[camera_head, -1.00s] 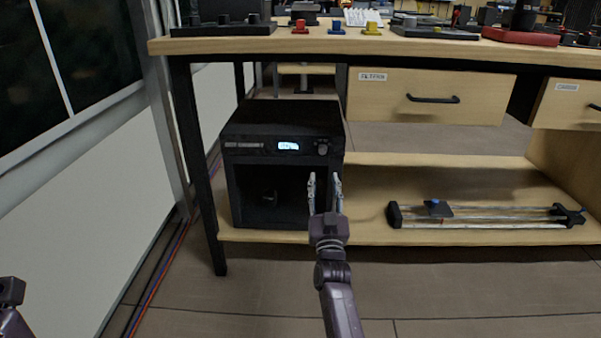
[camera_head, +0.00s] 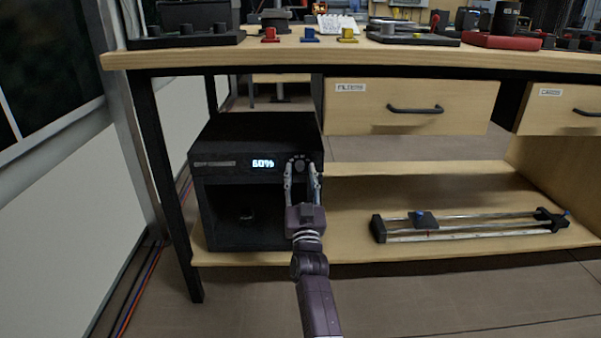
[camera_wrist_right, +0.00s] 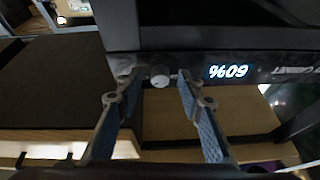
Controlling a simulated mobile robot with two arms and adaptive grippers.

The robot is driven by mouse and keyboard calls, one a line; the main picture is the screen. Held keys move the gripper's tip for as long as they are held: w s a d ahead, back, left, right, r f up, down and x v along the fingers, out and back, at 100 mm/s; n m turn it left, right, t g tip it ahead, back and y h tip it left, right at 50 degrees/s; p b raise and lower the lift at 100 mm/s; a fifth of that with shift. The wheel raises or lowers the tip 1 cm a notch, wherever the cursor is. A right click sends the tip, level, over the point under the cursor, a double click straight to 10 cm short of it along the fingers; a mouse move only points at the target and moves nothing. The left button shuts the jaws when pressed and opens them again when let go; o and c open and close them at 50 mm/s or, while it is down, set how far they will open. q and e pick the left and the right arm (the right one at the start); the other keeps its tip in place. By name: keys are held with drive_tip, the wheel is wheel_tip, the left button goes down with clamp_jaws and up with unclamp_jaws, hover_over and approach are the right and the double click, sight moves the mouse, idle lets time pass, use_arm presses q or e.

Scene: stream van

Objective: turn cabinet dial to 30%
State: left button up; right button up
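The black cabinet (camera_head: 255,130) stands on the lower wooden shelf under the left end of the workbench. Its lit display (camera_head: 263,163) appears to read 60%; it shows upside down in the right wrist view (camera_wrist_right: 229,71). The small round dial (camera_head: 299,164) is right of the display. In the wrist view the dial (camera_wrist_right: 160,76) is a light knob between my fingertips. My right gripper (camera_head: 302,172) is open, with one finger on each side of the dial. A small gap seems to show beside the knob; contact is unclear. My left gripper is out of view.
The bench top (camera_head: 350,58) and the front drawer (camera_head: 410,107) are above and right of the cabinet. A rail device (camera_head: 470,225) lies on the shelf to the right. A bench leg (camera_head: 168,190) stands left of the cabinet.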

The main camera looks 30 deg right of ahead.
drive_tip(key=shift+c, duration=0.2)
clamp_jaws()
